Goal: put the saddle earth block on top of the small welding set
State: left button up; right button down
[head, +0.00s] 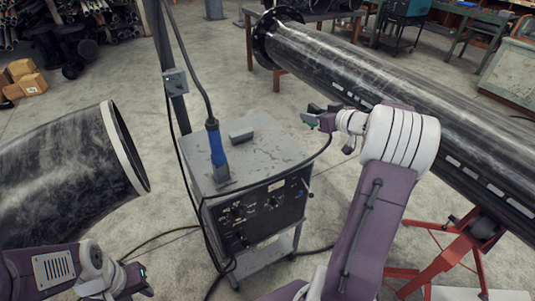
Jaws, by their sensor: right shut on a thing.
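The small welding set (262,168) is a grey cabinet with a dark front panel, standing in the middle of the head view. Its flat grey top carries a blue cylinder (216,143) and a small grey block (241,135). My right gripper (314,116) is to the right of the set's top, apart from it in the picture. It is shut on a small dark thing, mostly hidden by the fingers; I cannot tell its shape well enough to name it as the saddle earth block. My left gripper (135,281) is low at the left, and its jaws do not show clearly.
A large black pipe (380,85) with a flange crosses the right side above a red stand (455,245). Another wide pipe (65,170) ends at the left. Cables hang beside the set and lie on the floor. Open floor (165,225) shows between the left pipe and the set.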

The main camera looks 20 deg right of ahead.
notch_tip(320, 180, down, 5)
jog(key=d+b, duration=0.2)
jog(key=b, duration=0.5)
send_over(272, 151)
jog(key=s+d, duration=0.3)
jog(key=d, duration=0.1)
jog(key=f, duration=0.7)
jog(key=shift+w+a, duration=0.1)
jog(key=shift+w, duration=0.15)
jog(key=shift+w+a, duration=0.15)
notch_tip(272, 151, down, 4)
jog(key=shift+f+b, duration=0.15)
jog(key=shift+b, duration=0.8)
jog(key=c, duration=0.7)
grip_release()
jog(key=shift+f, duration=0.1)
